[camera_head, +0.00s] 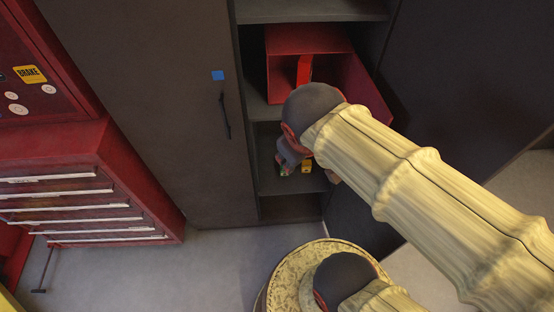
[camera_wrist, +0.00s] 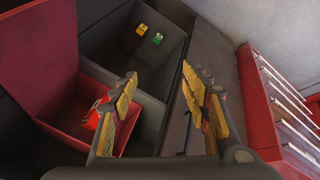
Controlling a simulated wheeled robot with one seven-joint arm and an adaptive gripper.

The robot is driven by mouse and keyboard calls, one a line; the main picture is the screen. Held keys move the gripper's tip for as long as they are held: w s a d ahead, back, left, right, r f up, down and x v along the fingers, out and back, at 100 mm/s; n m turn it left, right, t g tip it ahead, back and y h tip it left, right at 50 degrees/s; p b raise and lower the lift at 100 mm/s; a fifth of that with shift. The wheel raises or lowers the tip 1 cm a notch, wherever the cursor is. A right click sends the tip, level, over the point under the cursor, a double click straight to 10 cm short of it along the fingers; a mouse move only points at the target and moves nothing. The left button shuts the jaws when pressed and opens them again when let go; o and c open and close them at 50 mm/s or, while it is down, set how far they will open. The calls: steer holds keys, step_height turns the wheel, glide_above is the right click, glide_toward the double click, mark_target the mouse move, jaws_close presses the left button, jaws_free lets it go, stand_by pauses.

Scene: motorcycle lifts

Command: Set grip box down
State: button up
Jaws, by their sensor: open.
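My gripper (camera_wrist: 161,82) is open, its two yellow-padded fingers spread with nothing between them. In the head view my arm hides most of it, in front of the open cabinet. A small red box (camera_wrist: 94,114) is inside a red bin (camera_wrist: 62,118), partly behind the left finger. The red box (camera_head: 304,70) also shows standing in the bin (camera_head: 352,77) in the head view. A small yellow box (camera_wrist: 141,29) and a small green box (camera_wrist: 157,39) rest on a grey shelf beyond the fingertips. I cannot tell which box is the grip box.
The left cabinet door (camera_head: 150,90) is shut, with a blue square on it; the right door (camera_head: 450,80) stands open. A red drawer chest (camera_head: 75,180) is at the left. The shelf (camera_wrist: 135,65) has bare room around the small boxes.

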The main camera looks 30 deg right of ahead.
steer(key=a+r+m+t+y, duration=0.1)
steer(key=a+r+y, duration=0.1)
steer(key=a, duration=0.4)
steer(key=shift+s+a+m+y, duration=0.2)
steer(key=shift+s+m+y, duration=0.2)
